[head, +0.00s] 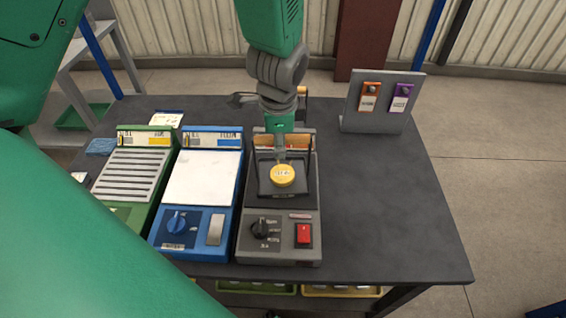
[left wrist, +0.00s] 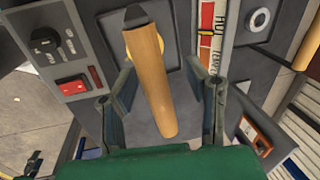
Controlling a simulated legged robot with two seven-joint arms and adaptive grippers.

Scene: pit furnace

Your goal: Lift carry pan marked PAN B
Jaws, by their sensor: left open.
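A dark square plate (head: 265,189) with a round yellow disc (head: 282,176) sits on the grey unit (head: 277,252); the disc's lettering is too small to read. My left gripper (head: 281,150) points down just behind the disc. In the left wrist view its open fingers (left wrist: 160,72) stand on either side of a wooden handle (left wrist: 150,85) with a dark end. The handle partly hides the yellow disc. I cannot tell whether the fingers touch the handle or which pan it belongs to. My right gripper is not in view.
A blue unit (head: 191,222) and a green unit (head: 141,165) stand left of the grey one. A panel with orange and purple tags (head: 385,119) stands at the back right. The dark table (head: 385,225) is clear on the right. A shelf (head: 97,45) stands behind left.

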